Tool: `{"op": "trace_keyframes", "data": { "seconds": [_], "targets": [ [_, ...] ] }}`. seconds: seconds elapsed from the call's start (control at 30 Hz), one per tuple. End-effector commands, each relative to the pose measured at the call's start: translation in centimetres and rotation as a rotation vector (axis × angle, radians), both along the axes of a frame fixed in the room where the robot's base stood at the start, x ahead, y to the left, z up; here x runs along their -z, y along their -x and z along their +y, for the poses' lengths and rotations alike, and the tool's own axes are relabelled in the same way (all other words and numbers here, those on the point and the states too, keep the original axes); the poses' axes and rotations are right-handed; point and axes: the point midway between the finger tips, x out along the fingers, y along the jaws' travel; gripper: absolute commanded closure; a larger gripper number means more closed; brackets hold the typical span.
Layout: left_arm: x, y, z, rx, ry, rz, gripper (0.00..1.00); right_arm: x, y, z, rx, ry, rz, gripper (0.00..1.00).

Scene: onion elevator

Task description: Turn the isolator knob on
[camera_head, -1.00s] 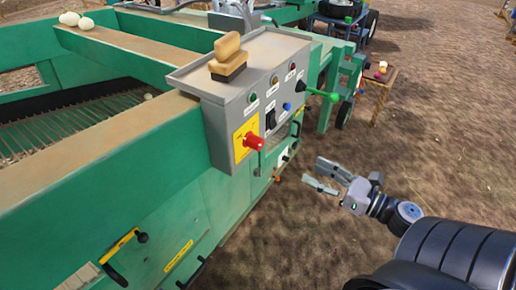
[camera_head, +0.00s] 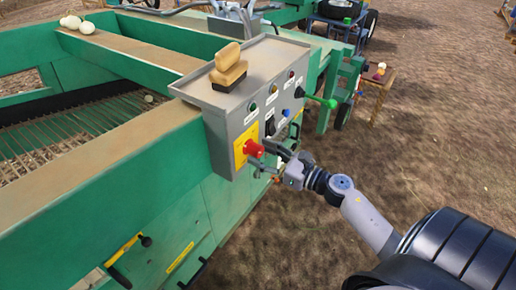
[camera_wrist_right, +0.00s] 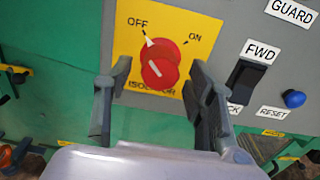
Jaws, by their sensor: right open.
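The red isolator knob (camera_head: 254,148) sticks out from a yellow plate (camera_head: 240,145) on the grey control box. In the right wrist view the knob (camera_wrist_right: 159,66) shows a white pointer mark toward OFF, with ON to its right. My right gripper (camera_head: 263,160) is in front of the box, close to the knob. In the right wrist view its two fingers (camera_wrist_right: 152,90) are spread open, one to each side below the knob, with nothing between them. Whether they touch the knob cannot be told. My left gripper is not in view.
A wooden brush (camera_head: 228,68) lies on top. Open dirt ground (camera_head: 440,150) is to the right.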

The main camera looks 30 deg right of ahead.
Motion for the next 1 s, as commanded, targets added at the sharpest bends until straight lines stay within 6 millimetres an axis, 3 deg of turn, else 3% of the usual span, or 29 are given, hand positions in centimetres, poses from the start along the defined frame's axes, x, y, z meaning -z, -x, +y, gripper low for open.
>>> {"op": "trace_keyframes", "data": {
  "seconds": [0.2, 0.47, 1.0],
  "targets": [
    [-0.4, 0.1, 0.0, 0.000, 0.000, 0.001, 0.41, 0.0, -1.5, 0.6, 0.000, -0.001, 0.000, 0.49],
    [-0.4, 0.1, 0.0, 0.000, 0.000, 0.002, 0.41, 0.1, -1.6, 0.7, 0.000, -0.001, 0.001, 0.49],
    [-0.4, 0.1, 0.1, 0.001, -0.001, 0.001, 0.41, 0.0, -1.6, 0.7, 0.000, -0.001, 0.000, 0.84]
  ]
}}
